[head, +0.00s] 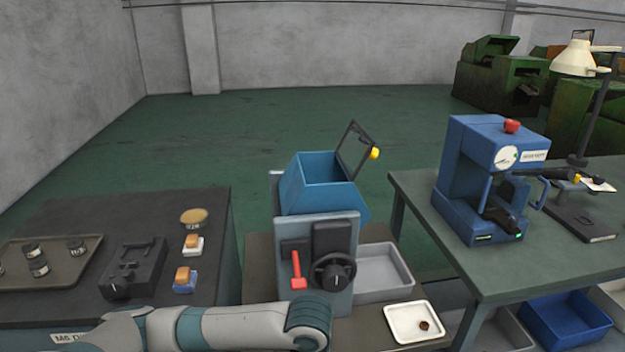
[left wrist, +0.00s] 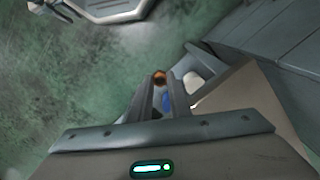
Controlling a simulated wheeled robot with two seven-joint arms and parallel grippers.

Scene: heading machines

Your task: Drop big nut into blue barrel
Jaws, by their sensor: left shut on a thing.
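The blue barrel (head: 318,190) is a faceted, open-topped drum on a grey machine at the centre of the head view. My left arm crosses the bottom of the head view, and its gripper is hidden there. In the left wrist view my left gripper (left wrist: 160,82) is shut on a small rust-brown thing (left wrist: 160,76), which looks like the big nut. Only its end shows between the fingertips. A similar brown nut (head: 424,325) lies in a white tray (head: 395,334) right of the arm. My right gripper is in neither view.
A framed lid with a yellow knob (head: 375,153) stands raised behind the barrel. A red lever (head: 297,270) and a black handwheel (head: 335,271) are on the machine's front. A grey bin (head: 385,272) is beside it. A blue press (head: 490,170) stands on the right table.

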